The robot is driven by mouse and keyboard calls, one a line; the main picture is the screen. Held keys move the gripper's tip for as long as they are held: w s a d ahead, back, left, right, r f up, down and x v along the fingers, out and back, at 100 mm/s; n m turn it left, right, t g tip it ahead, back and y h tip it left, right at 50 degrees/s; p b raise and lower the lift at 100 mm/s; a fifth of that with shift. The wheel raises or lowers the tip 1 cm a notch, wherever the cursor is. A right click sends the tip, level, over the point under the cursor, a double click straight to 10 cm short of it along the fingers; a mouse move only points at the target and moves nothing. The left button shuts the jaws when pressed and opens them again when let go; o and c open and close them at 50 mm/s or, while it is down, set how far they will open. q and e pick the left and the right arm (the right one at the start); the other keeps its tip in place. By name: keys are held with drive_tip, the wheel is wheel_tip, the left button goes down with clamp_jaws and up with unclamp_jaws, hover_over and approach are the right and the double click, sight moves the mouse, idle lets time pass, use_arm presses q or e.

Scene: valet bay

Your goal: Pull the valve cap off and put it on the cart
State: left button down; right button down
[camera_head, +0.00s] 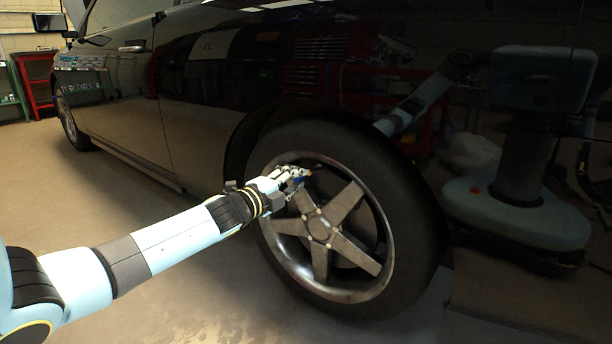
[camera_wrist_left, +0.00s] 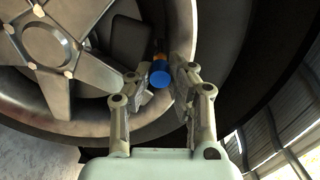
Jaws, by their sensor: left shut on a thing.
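The valve cap (camera_wrist_left: 160,76) is small and blue and sits between the fingertips of my left gripper (camera_wrist_left: 158,82) in the left wrist view. A brass-coloured valve stem (camera_wrist_left: 158,47) shows directly behind it, in line with it; I cannot tell whether the two still touch. In the head view my left gripper (camera_head: 300,177) is at the upper left of the wheel rim (camera_head: 285,247), shut on the cap, of which only a bit of blue shows. My right gripper is not in view. No cart is clearly seen, apart from reflections in the car's side.
The black tyre (camera_head: 410,215) surrounds the five-spoke wheel close to my gripper. The dark, glossy car body (camera_head: 200,110) rises behind it and mirrors the workshop and me. A red cabinet (camera_head: 38,85) stands far left. The floor (camera_head: 90,190) left of the car is clear.

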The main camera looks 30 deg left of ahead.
use_arm(q)
drive_tip(key=shift+s+a, duration=0.15)
drive_tip(key=shift+s, duration=1.75)
drive_tip(key=shift+p, duration=0.3)
